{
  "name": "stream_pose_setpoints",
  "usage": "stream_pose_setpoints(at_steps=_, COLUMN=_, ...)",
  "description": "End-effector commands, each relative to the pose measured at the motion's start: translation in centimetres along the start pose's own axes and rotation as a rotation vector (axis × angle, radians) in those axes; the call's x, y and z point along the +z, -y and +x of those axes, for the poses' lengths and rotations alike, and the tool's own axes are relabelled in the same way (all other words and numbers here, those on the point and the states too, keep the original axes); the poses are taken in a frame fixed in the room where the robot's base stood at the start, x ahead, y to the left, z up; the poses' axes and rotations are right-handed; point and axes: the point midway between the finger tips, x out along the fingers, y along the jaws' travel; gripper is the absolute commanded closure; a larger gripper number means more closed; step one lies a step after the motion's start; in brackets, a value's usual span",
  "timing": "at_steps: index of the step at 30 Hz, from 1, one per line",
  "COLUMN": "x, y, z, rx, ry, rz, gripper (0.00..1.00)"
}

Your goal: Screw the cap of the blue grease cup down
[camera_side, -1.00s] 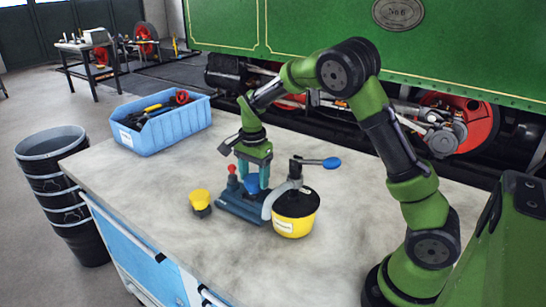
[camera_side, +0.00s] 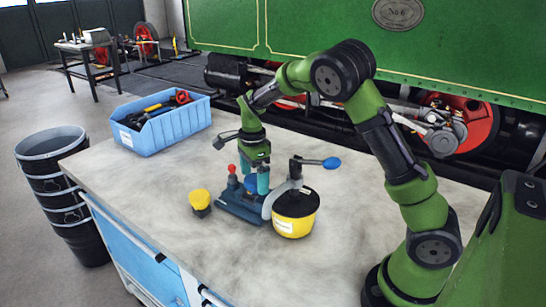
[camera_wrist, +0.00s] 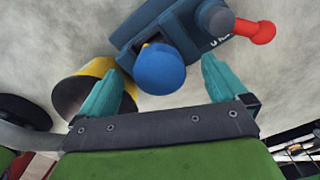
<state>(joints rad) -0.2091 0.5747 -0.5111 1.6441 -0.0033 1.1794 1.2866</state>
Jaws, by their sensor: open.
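The blue cap (camera_side: 250,184) of the grease cup sits on a dark blue block (camera_side: 238,208) on the bench. In the wrist view, the cap (camera_wrist: 160,69) shows as a round blue dome in front of a recess in the block (camera_wrist: 183,28). My gripper (camera_side: 254,178) points down over the cap. Its teal fingers are apart, and in the wrist view the open gripper (camera_wrist: 162,85) has one finger on each side of the cap, with gaps visible. The cup's body under the cap is hidden.
A red-topped part (camera_side: 232,169) rises from the block's left end. A yellow pot (camera_side: 294,227) with a black lid and a blue-ended handle (camera_side: 331,163) stands close at right. A yellow-topped cup (camera_side: 200,199) stands left. A blue bin (camera_side: 175,130) of tools is behind.

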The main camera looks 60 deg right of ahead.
Motion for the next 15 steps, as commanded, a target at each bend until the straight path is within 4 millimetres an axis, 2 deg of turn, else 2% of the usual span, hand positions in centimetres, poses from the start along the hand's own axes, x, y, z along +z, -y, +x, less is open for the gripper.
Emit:
stream_pose_setpoints(at_steps=8, x=0.0, y=0.0, z=-0.2, rx=-0.001, ry=0.000, rz=-0.001, gripper=0.01)
stream_pose_setpoints(at_steps=15, x=0.0, y=0.0, z=-1.9, rx=-0.001, ry=0.001, rz=-0.001, gripper=0.01)
